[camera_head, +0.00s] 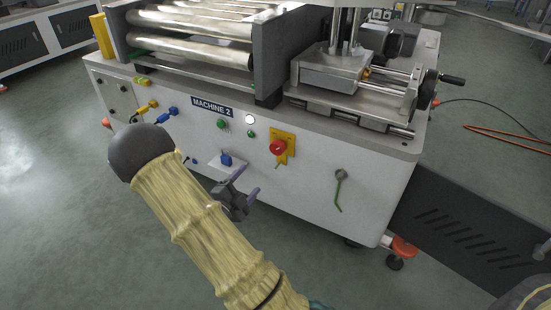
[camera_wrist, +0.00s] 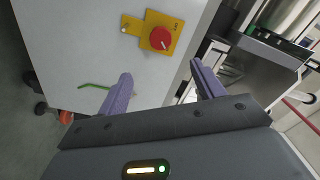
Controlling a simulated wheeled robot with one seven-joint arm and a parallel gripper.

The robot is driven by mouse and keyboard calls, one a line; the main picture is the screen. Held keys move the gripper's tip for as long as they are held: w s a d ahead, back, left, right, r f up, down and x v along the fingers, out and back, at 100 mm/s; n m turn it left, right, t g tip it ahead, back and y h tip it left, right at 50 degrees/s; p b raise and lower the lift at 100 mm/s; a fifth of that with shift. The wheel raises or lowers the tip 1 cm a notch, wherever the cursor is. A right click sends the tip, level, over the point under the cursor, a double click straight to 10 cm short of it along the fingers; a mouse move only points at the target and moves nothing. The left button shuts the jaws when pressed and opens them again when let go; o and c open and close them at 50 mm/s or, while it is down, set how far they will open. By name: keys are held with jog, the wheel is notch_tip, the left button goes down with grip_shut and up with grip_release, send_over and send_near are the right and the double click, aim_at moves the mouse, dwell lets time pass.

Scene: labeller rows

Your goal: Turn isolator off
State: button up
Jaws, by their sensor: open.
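The isolator is a round red knob (camera_head: 278,147) on a yellow plate (camera_head: 291,141), on the white front panel of Machine 2. In the wrist view the red knob (camera_wrist: 160,38) and yellow plate (camera_wrist: 177,24) show above the gap between my fingers. I cannot read the knob's setting. My gripper (camera_head: 246,183) has purple fingers and is open and empty. It is below and left of the knob in the head view, apart from it. The wrist view shows both fingers (camera_wrist: 161,74) spread, with nothing between them.
A green-handled lever (camera_head: 339,190) is on the panel to the right. A blue connector (camera_head: 226,160), a green button (camera_head: 222,124) and a white button (camera_head: 250,119) are to the left. A crank handle (camera_head: 452,79) juts out at upper right. An orange cable (camera_head: 505,135) lies on the floor.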

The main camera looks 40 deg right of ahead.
aim_at(275, 150)
jog(key=shift+d+r, duration=0.1)
jog(key=shift+d, duration=0.05)
jog(key=b+x, duration=0.6)
jog(key=x, duration=1.1)
jog(key=shift+w, duration=0.15)
jog(key=c, duration=1)
